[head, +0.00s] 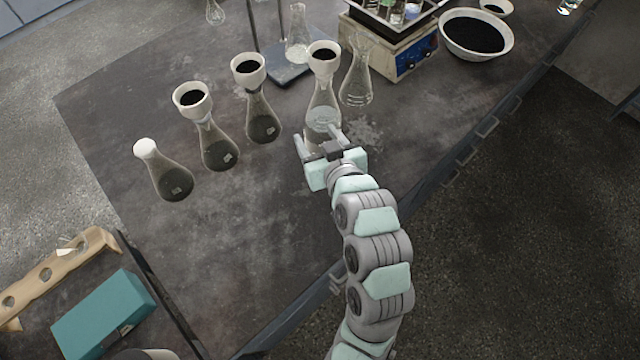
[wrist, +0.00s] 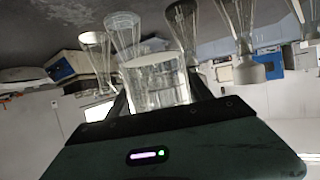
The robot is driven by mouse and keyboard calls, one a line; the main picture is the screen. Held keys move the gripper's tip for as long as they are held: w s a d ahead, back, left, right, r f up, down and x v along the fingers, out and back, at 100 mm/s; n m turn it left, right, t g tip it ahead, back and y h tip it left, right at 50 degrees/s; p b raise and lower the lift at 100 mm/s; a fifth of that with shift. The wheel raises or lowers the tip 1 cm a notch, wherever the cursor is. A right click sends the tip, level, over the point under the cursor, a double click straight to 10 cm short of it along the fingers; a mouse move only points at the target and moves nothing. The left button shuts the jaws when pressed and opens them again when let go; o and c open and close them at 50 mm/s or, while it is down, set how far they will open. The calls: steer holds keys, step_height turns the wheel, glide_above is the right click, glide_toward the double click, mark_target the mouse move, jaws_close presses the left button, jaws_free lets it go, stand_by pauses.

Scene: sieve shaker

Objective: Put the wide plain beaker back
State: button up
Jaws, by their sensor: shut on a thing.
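The wide plain beaker (head: 321,123) is clear glass and is between the fingers of my gripper (head: 318,140) in the head view. My gripper is shut on it. In the upside-down wrist view the beaker (wrist: 158,84) fills the space between the dark fingers. In the head view a conical flask with a white funnel of black material (head: 322,58) is directly behind the beaker and partly hidden by it. I cannot tell whether the beaker touches the dark bench (head: 270,205).
Left stand two funnel-topped flasks (head: 218,153) (head: 262,122) and a white-capped flask (head: 172,182). An empty flask (head: 357,85) is close right of the beaker. Behind are a stand with a flask (head: 298,40), a shaker (head: 395,55) and a bowl (head: 447,47).

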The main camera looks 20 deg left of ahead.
step_height(320, 180, down, 17)
steer(key=b, duration=0.2)
steer(key=shift+s+b, duration=0.1)
steer(key=shift+b, duration=0.25)
steer(key=o, duration=1.5)
